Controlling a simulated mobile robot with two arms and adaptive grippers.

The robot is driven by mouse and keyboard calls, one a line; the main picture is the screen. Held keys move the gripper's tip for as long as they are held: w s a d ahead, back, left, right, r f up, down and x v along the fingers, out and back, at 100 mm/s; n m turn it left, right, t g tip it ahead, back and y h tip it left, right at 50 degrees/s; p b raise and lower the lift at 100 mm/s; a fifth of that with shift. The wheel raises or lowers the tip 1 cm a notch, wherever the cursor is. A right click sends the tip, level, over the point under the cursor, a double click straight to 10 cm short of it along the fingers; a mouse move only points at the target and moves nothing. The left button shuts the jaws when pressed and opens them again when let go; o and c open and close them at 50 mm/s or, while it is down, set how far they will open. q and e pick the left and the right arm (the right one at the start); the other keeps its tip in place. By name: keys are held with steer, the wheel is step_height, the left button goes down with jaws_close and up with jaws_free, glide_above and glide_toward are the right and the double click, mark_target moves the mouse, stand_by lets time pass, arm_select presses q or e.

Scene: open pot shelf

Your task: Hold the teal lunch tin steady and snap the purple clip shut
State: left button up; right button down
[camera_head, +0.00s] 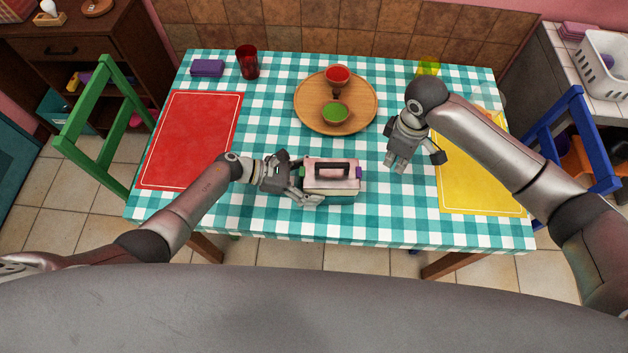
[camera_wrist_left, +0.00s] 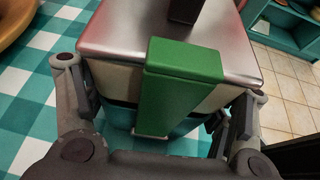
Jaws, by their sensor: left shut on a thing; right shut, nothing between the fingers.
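The teal lunch tin (camera_head: 343,199) stands on the checked tablecloth, with a silvery lid and a dark handle (camera_head: 332,166) on top. Its purple clip (camera_head: 358,172) shows small at the lid's right end; I cannot tell whether it is open or shut. A green clip (camera_wrist_left: 180,85) is on the end facing my left wrist and reaches from the lid down over the side. My left gripper (camera_head: 307,188) is shut on the tin at its left end, a finger on either side of the green clip. My right gripper (camera_head: 397,167) is shut and empty, to the right of the tin, apart from it.
A red mat (camera_head: 190,140) is at left, a yellow mat (camera_head: 480,185) at right. A red glass (camera_head: 247,63) and purple box (camera_head: 207,68) stand at the back left.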

arm_select(q)
steer(key=shift+f, duration=0.15)
arm_select(e)
steer(key=shift+r, duration=0.4)
arm_select(q)
steer(key=o, duration=1.1)
steer(key=shift+o, duration=0.7)
steer(key=shift+v, duration=2.55)
arm_select(e)
steer(key=shift+r, duration=0.1)
